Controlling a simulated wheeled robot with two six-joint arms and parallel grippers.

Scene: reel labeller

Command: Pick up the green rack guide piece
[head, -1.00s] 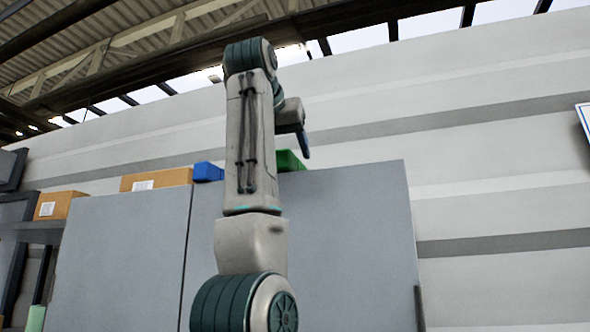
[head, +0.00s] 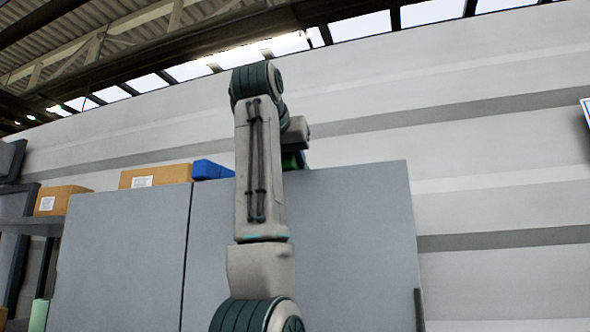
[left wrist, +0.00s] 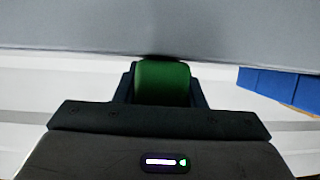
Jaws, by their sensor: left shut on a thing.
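The green rack guide piece (left wrist: 162,83) sits between the two fingers of my left gripper (left wrist: 162,95) in the left wrist view. The gripper is shut on it, with one finger on each side. In the head view the green piece (head: 291,161) shows only in part, at the top edge of the grey cabinet, behind my left arm. My left gripper (head: 297,150) reaches down to it there, mostly hidden. I cannot tell whether the piece still touches the cabinet top. My right gripper is not in view.
The tall grey cabinet (head: 345,240) stands in front of me. A blue block (head: 210,170) is on top, left of my arm; it also shows in the left wrist view (left wrist: 285,86). Cardboard boxes (head: 155,177) stand further left. The space above the cabinet's right side is clear.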

